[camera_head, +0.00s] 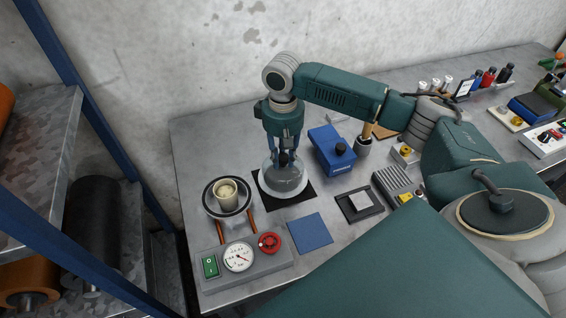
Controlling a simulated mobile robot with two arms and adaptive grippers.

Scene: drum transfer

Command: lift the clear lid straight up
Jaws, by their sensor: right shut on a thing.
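The clear lid (270,178) is a transparent dome with a dark knob on top, in the middle of the head view. It is over a round pale base on a black mat (300,196). My right gripper (283,155) points down from above and is shut on the lid's dark knob. Whether the lid's rim touches the base is too small to tell. My left gripper is not in view.
A cup on a round plate (208,194) stands left of the lid, behind a control box (250,273) with a gauge and red knob. A blue box (331,152) is close on the right. A blue pad (310,233) lies in front. Shelving (30,150) stands at the left.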

